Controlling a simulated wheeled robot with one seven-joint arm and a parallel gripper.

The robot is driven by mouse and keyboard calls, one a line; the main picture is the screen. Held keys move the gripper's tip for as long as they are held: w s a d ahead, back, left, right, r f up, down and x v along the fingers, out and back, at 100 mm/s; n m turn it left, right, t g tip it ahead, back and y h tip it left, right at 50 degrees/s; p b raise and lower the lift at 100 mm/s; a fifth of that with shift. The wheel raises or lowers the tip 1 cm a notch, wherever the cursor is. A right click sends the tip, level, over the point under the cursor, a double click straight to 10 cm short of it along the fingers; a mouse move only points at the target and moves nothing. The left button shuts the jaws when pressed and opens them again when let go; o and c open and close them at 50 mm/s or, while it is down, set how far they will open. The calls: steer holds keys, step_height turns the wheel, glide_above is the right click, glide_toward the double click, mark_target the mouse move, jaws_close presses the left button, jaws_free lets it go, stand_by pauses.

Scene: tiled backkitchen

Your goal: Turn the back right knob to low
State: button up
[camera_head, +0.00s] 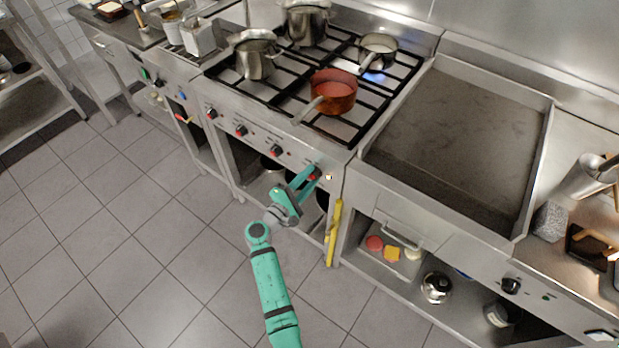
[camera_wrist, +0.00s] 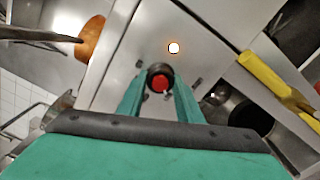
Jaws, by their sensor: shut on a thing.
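My gripper (camera_head: 308,178) reaches up to the front panel of the stove and is shut on the rightmost knob (camera_head: 314,173). In the wrist view the knob (camera_wrist: 160,79), black with a red face, sits between the two teal fingertips (camera_wrist: 160,92). Three more knobs, black with red, sit along the panel to the left: the nearest (camera_head: 276,150), the middle one (camera_head: 241,130) and the far left one (camera_head: 211,112). A blue flame glow (camera_head: 374,79) shows at the back right burner, under a small steel pan (camera_head: 379,52). The knob's exact pointer angle cannot be read.
A copper pan (camera_head: 333,92) sits on the front right burner, its handle reaching toward the front edge. Steel pots (camera_head: 255,55) stand on the left burners. A yellow-handled tool (camera_head: 333,233) hangs right of my gripper. A flat griddle (camera_head: 455,135) adjoins the stove.

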steer(key=shift+a+n, duration=0.1)
steer(key=shift+n, duration=0.2)
steer(key=o, duration=1)
steer(key=shift+o, duration=0.2)
steer(key=shift+s, duration=0.1)
steer(key=v, duration=1)
steer(key=shift+s+a, duration=0.2)
steer(key=shift+s, duration=0.05)
